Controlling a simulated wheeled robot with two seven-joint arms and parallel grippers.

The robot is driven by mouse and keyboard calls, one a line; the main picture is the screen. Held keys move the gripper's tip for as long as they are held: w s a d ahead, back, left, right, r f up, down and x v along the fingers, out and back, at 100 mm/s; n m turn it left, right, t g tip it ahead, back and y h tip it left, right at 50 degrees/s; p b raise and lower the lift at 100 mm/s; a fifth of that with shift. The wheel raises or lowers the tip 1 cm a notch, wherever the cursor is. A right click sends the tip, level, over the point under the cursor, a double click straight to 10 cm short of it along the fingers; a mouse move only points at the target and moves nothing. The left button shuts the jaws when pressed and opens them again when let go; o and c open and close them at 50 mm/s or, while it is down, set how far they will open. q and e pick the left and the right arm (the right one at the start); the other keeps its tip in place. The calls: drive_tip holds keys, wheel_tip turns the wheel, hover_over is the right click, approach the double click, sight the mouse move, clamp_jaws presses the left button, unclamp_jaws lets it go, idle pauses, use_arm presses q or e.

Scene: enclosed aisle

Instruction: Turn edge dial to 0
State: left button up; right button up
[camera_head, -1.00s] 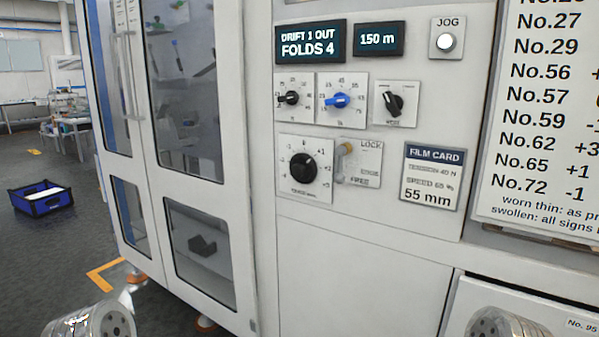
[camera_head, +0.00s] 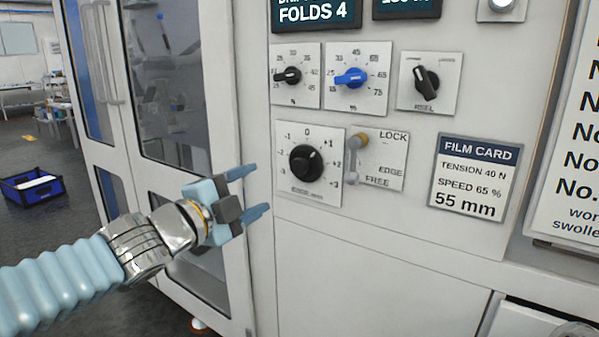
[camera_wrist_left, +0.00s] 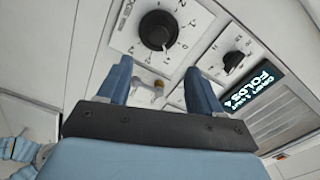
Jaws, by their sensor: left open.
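The edge dial (camera_head: 306,162) is a large black knob on a white plate marked from -3 to +3, with 0 at the top. Its pointer seems to lean up and right of 0; the exact mark is too small to tell. In the left wrist view the dial (camera_wrist_left: 158,30) sits beyond the fingertips. My left gripper (camera_head: 262,191) is open and empty, just left of the dial plate and apart from it. In the left wrist view its fingers (camera_wrist_left: 157,78) are spread with nothing between them. My right gripper is out of view.
Above are a small black knob (camera_head: 291,75), a blue knob (camera_head: 351,78) and a reel switch (camera_head: 426,82). A film card (camera_head: 473,177) is further right. The panel below is bare.

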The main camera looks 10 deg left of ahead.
sight(296, 169)
use_arm(q)
drive_tip(key=b+x, duration=0.2)
drive_tip(key=x, duration=1)
drive_tip(key=shift+w+d+f+b, duration=0.1)
drive_tip(key=shift+w+f+b, duration=0.05)
drive_tip(key=shift+w+b, duration=0.15)
drive_tip(key=shift+c, duration=0.3)
drive_tip(key=c, duration=1)
